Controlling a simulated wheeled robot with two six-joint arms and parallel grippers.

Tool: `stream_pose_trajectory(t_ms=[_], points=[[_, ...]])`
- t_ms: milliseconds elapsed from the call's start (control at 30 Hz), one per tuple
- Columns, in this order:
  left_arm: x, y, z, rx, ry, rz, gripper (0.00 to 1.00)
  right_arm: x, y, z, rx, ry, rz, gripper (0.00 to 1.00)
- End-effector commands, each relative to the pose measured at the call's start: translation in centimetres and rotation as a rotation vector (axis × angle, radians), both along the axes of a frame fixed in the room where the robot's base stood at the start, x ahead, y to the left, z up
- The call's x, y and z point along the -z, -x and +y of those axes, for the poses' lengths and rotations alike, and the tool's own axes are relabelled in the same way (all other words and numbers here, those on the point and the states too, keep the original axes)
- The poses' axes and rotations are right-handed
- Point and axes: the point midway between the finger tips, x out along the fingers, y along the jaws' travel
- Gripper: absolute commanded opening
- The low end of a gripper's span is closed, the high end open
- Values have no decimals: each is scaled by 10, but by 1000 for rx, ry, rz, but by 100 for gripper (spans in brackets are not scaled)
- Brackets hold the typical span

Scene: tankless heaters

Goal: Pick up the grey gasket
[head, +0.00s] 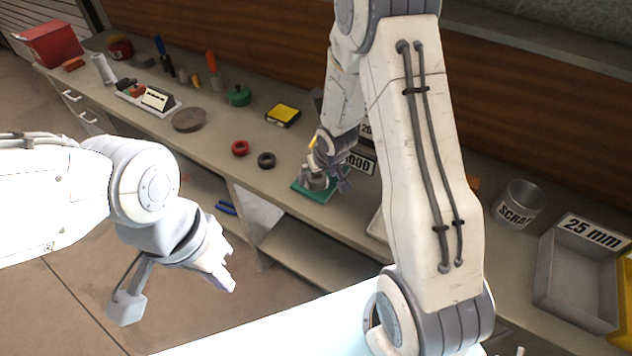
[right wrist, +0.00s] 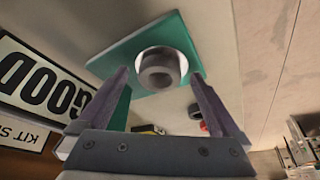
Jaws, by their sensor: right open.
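The grey gasket (right wrist: 160,68), a thick ring, lies on a teal mat (right wrist: 120,62) in the right wrist view. In the head view the gasket (head: 316,183) shows partly under my right gripper, on the teal mat (head: 305,191). My right gripper (right wrist: 160,76) is open, with one finger on each side of the gasket in its own view; I cannot tell whether they touch it. In the head view my right gripper (head: 326,176) is low over the mat. My left gripper (head: 222,277) is away from the bench, over the floor; its jaws are unclear.
A black ring (head: 266,160) and a red ring (head: 240,148) lie left of the mat. A GOOD sign (head: 360,163) stands close behind the gripper. A SCRAP can (head: 518,204) and a 25 mm bin (head: 583,277) are at the right.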

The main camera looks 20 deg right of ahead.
Motion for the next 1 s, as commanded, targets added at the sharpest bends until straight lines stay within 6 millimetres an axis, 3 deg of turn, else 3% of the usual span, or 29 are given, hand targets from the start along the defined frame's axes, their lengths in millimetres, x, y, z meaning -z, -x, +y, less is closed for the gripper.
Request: stream_pose_trajectory(t_ms=[267, 300, 500, 567, 833, 1000], points=[[1, 0, 0, 0, 0, 0, 0, 4, -2, 0, -1, 0, -1, 100], [1, 0, 0, 0, 0, 0, 0, 4, -2, 0, -1, 0, -1, 96], [1, 0, 0, 0, 0, 0, 0, 4, -2, 0, -1, 0, 0, 20], [1, 0, 0, 0, 0, 0, 0, 4, -2, 0, -1, 0, 0, 5], [-1, 0, 0, 0, 0, 0, 0, 1, -2, 0, 0, 1, -1, 5], [-12, 0, 0, 0, 0, 0, 0, -17, -2, 0, -1, 1, -2, 5]])
